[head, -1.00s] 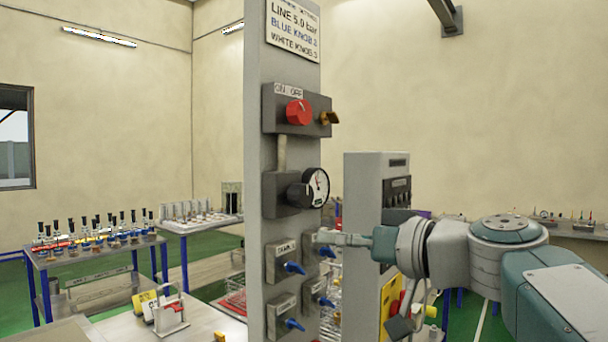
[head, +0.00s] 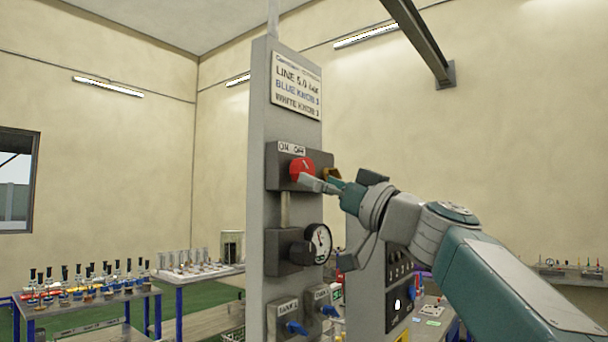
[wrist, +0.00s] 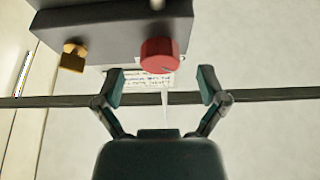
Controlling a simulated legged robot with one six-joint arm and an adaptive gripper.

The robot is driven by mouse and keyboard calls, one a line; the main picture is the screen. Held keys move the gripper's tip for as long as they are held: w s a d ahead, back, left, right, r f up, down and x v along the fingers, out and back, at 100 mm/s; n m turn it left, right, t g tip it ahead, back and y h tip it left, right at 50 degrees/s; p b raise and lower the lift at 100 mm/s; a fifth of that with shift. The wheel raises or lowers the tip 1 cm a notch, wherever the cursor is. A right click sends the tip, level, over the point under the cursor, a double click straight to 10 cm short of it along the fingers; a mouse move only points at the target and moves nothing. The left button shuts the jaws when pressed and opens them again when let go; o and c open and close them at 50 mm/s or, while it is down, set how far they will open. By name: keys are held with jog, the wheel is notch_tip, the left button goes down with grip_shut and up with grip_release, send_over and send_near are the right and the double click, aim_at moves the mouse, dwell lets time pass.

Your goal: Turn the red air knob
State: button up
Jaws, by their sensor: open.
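The red air knob (head: 302,169) is on a dark box high on the grey post, under an ON OFF label (head: 291,148). It also shows in the wrist view (wrist: 160,56), just beyond and between my fingertips. My gripper (head: 322,184) is at the knob's lower right in the head view and covers part of its edge. In the wrist view my gripper (wrist: 162,86) is open, with a finger on each side and nothing between the pads. I cannot tell whether a finger touches the knob.
A brass-coloured fitting (wrist: 74,57) sticks out of the box beside the knob. A gauge (head: 318,243) and blue-handled valves (head: 297,328) are lower on the post (head: 257,200). A sign (head: 297,86) is above. A grey cabinet (head: 372,270) stands behind, below my arm.

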jog(key=shift+x, duration=1.7)
jog(key=c, duration=1.2)
jog(key=shift+o, duration=0.2)
